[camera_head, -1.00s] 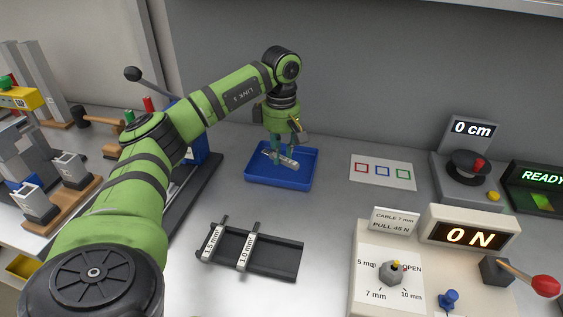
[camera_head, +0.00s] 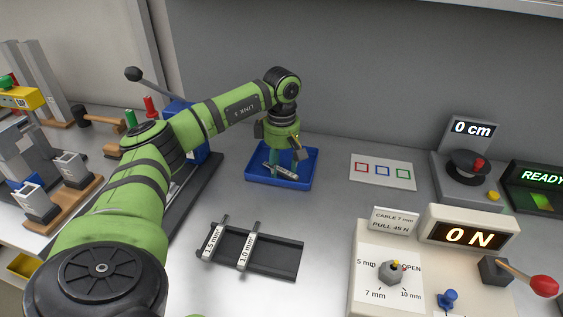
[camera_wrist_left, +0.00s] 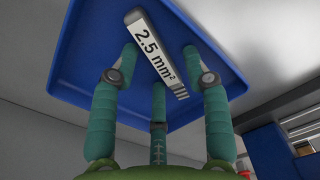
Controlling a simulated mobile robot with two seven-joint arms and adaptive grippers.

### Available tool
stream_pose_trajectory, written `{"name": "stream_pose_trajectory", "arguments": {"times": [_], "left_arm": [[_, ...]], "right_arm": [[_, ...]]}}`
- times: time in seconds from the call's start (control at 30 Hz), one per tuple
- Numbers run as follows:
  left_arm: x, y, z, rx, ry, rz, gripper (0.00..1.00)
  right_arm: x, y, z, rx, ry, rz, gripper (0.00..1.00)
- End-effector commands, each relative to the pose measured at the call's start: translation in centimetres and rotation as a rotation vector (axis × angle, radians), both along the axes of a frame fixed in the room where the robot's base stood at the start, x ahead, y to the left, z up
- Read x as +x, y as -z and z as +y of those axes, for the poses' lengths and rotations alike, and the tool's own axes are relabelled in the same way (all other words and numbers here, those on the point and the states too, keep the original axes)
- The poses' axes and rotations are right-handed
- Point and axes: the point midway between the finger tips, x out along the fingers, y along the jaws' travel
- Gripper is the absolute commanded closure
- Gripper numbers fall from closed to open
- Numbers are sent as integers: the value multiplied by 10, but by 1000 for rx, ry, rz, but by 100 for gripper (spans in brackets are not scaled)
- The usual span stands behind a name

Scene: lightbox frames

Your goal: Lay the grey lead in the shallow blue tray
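The grey lead (camera_head: 280,172), with a white label reading 2.5 mm² in the left wrist view (camera_wrist_left: 152,47), lies slantwise within the shallow blue tray (camera_head: 252,177). The tray's blue floor and rim also show in the wrist view (camera_wrist_left: 88,50). My left gripper (camera_head: 284,165) points down over the tray with its fingertips around the lead. In the wrist view its fingers (camera_wrist_left: 160,60) are spread, with gaps visible between the fingertips and the lead. Part of the lead is hidden by the fingers in the head view. My right gripper is out of view.
A dark rack (camera_head: 272,256) in front of the tray holds two labelled leads, 1.5 mm (camera_head: 213,242) and 1.0 mm (camera_head: 248,251). A white card with coloured squares (camera_head: 382,172) lies right of the tray. A cream pull tester (camera_head: 467,230) stands at front right.

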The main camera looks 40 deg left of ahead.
Motion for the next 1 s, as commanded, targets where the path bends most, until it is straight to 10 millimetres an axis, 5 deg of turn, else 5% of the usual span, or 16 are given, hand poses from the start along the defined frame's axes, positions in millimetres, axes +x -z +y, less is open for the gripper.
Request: {"name": "stream_pose_trajectory", "arguments": {"times": [0.27,0.73,1.0], "left_arm": [[1,-15,0,0,0,-5,53],[1,-109,-1,-1,1,-3,53],[1,-124,0,0,0,0,53]], "right_arm": [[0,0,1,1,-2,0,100],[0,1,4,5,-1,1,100],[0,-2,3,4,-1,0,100]]}}
